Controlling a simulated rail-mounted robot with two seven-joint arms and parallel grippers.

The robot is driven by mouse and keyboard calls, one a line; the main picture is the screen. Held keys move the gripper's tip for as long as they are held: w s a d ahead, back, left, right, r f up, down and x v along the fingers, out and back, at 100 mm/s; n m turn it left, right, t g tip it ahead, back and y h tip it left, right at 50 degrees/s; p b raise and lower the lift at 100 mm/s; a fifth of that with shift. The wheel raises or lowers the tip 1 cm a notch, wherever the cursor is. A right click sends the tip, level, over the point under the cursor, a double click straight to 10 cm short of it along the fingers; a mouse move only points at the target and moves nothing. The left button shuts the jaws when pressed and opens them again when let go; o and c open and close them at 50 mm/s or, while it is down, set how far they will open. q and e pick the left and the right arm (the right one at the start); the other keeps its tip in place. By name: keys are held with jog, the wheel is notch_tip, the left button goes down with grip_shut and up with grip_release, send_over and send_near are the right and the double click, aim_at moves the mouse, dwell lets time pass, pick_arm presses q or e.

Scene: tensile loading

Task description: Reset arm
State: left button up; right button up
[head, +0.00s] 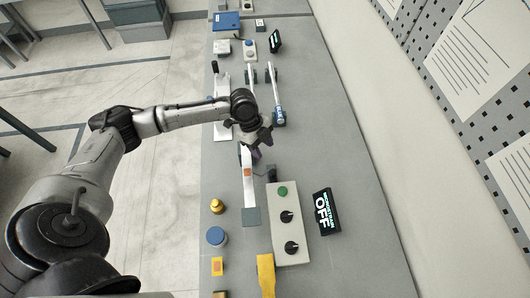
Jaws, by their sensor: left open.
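My left arm comes in from the left, and my left gripper (257,150) is over the grey bench, with its jaws open. It is just above the upper end of a pale flat strip (248,190) with an orange patch. The gripper partly hides that end, and I cannot tell whether they touch. I see nothing held between the fingers. My right gripper is not in view.
A control box (282,206) with a green button and two black knobs stands beside a display (325,212) reading OFF. A yellow piece (265,275), blue disc (216,236) and brass-coloured weight (217,206) are nearby. Metal lever-like parts (276,95) stand beyond the gripper.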

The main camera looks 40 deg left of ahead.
pick_arm(q)
jog(key=shift+a+r, duration=0.1)
jog(key=shift+r, duration=0.2)
dwell(0.5)
